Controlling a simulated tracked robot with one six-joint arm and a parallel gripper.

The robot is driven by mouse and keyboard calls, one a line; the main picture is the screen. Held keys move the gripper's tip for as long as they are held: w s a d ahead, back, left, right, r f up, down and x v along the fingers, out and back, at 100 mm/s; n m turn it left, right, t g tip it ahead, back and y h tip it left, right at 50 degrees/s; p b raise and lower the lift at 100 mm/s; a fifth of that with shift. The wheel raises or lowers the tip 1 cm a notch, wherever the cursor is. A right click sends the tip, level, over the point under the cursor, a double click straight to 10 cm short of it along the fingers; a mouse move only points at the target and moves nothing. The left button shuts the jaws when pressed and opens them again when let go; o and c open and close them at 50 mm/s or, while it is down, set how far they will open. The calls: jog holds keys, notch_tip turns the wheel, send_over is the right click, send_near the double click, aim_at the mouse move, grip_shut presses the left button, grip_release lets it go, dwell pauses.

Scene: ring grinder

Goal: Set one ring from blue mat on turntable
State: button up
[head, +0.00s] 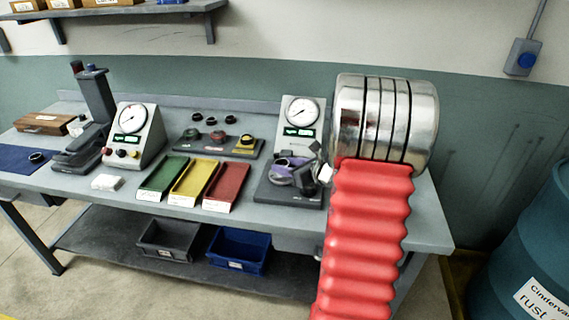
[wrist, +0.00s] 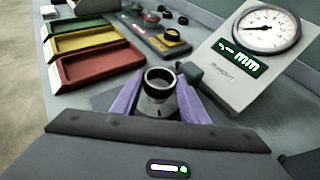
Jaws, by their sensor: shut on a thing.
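My gripper (wrist: 158,98) is shut on a metal ring (wrist: 160,78), with a purple finger on each side of it. The ring's dark open top faces the wrist camera. In the head view my gripper (head: 283,172) is at the right gauge station (head: 300,125), over its dark base plate (head: 290,199). The gripper hides much of that base, and I cannot tell whether the ring touches it or make out a turntable there. The blue mat (head: 14,160) lies at the bench's left end with a dark ring (head: 37,157) on it.
Green (head: 163,178), yellow (head: 194,182) and red (head: 226,186) trays lie left of my gripper. Behind them is a rack (head: 220,143) with several rings. A second gauge (head: 133,133) and a column stand (head: 95,105) are further left. The gauge box (wrist: 245,75) is close on the right in the wrist view.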

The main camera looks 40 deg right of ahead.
jog(key=shift+f, duration=0.9)
jog(key=o, duration=1.2)
jog(key=shift+s, duration=0.1)
jog(key=v, duration=1.3)
jog(key=shift+s+r, duration=0.15)
jog(key=shift+s, duration=0.1)
